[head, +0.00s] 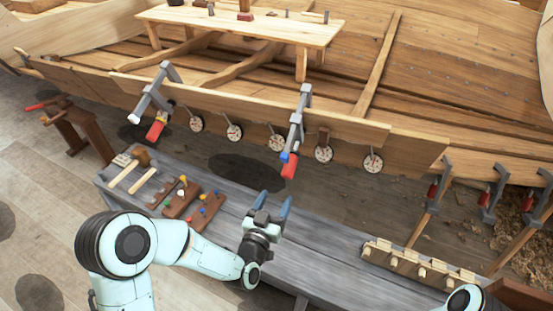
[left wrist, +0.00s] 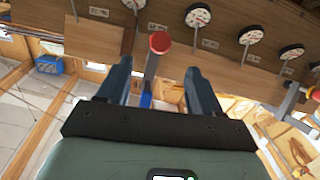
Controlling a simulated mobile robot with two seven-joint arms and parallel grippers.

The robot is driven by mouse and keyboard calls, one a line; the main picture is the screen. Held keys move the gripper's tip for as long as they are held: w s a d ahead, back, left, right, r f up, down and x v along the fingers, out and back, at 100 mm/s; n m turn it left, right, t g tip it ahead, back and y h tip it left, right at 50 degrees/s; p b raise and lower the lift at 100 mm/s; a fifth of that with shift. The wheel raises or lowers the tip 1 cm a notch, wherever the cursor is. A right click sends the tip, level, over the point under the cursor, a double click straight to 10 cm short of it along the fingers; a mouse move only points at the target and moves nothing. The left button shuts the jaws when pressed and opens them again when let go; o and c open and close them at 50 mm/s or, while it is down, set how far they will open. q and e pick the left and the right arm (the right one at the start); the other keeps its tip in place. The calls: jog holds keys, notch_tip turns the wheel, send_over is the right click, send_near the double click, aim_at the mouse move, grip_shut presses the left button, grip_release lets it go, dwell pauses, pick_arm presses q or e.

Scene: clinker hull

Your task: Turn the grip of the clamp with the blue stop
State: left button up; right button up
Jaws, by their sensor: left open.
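The clamp with the blue stop (head: 297,130) hangs on the edge of the hull plank, right of centre in the head view. Its red grip (head: 289,167) points down towards me, with the blue stop (head: 284,156) just above it. My left gripper (head: 275,202) is open and empty, below the grip and apart from it in the head view. In the left wrist view a round red grip end (left wrist: 159,43) shows between and beyond the open fingers, with a blue part lower down. My right gripper is not in view.
Another clamp (head: 155,98) with a red grip hangs further left on the plank. Round dials (head: 323,154) line the plank. A grey bench (head: 315,262) below holds tools and a pegged wooden block (head: 183,198). More red-gripped clamps (head: 490,198) hang at right.

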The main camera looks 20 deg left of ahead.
aim_at(290, 168)
pick_arm(q)
jog(key=w, duration=0.4)
jog(key=w+d+p, duration=0.1)
jog(key=w, duration=0.8)
jog(key=shift+d, duration=0.2)
jog(key=c, duration=1)
jog(key=shift+o, duration=0.2)
